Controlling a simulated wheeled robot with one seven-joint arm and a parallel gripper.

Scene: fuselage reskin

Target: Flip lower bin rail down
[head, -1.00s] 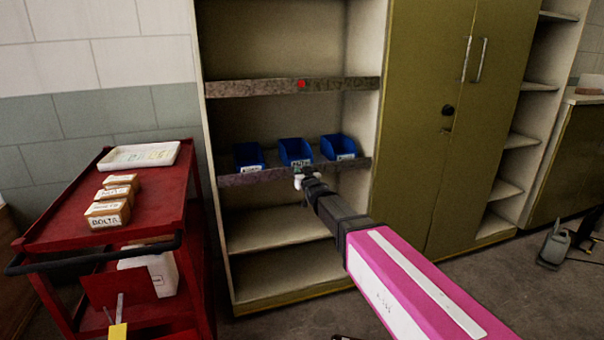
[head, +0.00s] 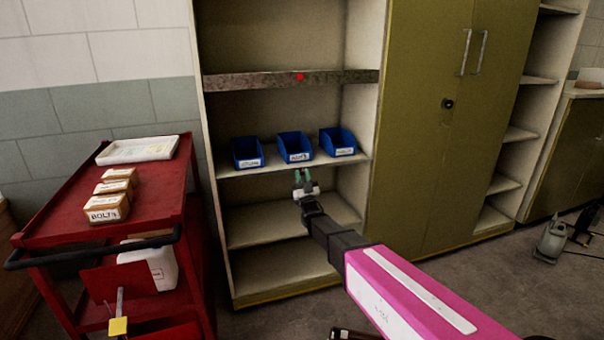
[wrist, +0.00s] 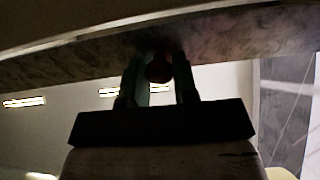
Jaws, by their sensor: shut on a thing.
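In the wrist view, the mottled grey lower bin rail (wrist: 225,45) runs across the top, with a dark red knob (wrist: 158,69) on it. My gripper (wrist: 158,85) is shut on this knob, one finger on each side. In the head view, my gripper (head: 303,176) is just below the front edge of the bin shelf (head: 235,172). The lower rail no longer stands in front of the blue bins there, and I cannot make it out in that view. Three blue bins (head: 295,147) with white labels sit on the shelf, their fronts uncovered.
The upper rail (head: 250,80), with a red knob (head: 300,77), spans the shelf above. A red cart (head: 65,225) with small boxes (head: 106,208) and a white tray (head: 138,150) stands at left. Olive cabinet doors (head: 425,130) are at right. The lower shelves (head: 265,232) are empty.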

